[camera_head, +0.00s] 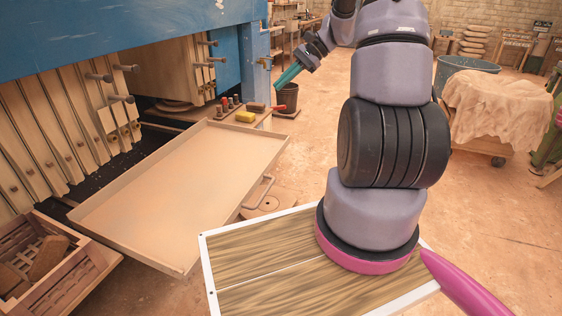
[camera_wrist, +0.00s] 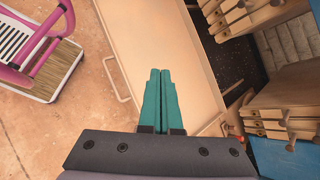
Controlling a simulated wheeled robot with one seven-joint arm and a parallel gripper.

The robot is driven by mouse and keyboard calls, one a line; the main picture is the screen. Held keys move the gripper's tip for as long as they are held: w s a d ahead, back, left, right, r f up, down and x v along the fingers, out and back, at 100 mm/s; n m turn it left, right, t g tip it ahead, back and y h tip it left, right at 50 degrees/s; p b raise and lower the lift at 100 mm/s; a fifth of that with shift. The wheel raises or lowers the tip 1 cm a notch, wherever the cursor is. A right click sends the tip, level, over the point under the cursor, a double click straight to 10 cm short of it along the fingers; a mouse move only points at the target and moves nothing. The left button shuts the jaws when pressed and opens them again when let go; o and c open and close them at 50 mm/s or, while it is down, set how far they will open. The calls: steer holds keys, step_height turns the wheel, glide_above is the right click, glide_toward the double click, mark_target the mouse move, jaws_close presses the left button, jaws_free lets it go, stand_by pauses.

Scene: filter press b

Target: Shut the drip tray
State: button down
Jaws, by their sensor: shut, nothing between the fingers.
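The drip tray (camera_head: 185,185) is a wide, shallow tan tray, pulled out to the right from under the blue filter press (camera_head: 130,30). Its bar handle (camera_head: 258,198) is on the outer right side. The tray also shows in the wrist view (camera_wrist: 150,35), with the handle (camera_wrist: 115,80) left of my fingers. My gripper (camera_head: 280,86) has teal fingers and is beyond the tray's far end in the head view, apart from the handle. In the wrist view my gripper (camera_wrist: 160,73) is shut and empty, its fingers seen against the tray. The tray's inner edge is under the press.
A wooden crate (camera_head: 50,270) stands at the tray's near left. Beyond the tray's far end are a board with several small tools (camera_head: 243,118) and a dark bucket (camera_head: 287,98). A draped cart (camera_head: 500,110) stands at right. Floor right of the tray is mostly clear.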

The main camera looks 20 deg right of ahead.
steer(key=w+d+f+m+t+y, duration=0.2)
steer(key=d+f+m, duration=0.15)
steer(key=f, duration=0.55)
steer(key=w+d+f+m+t+y, duration=0.25)
steer(key=d+f, duration=0.25)
steer(key=f, duration=0.3)
steer(key=m+t+h, duration=0.1)
steer(key=m+t, duration=0.6)
steer(key=m, duration=0.1)
glide_toward(274, 158)
steer(key=shift+g, duration=0.25)
steer(key=x, duration=0.6)
steer(key=shift+w+a, duration=0.2)
steer(key=shift+w, duration=0.1)
steer(key=shift+a, duration=0.1)
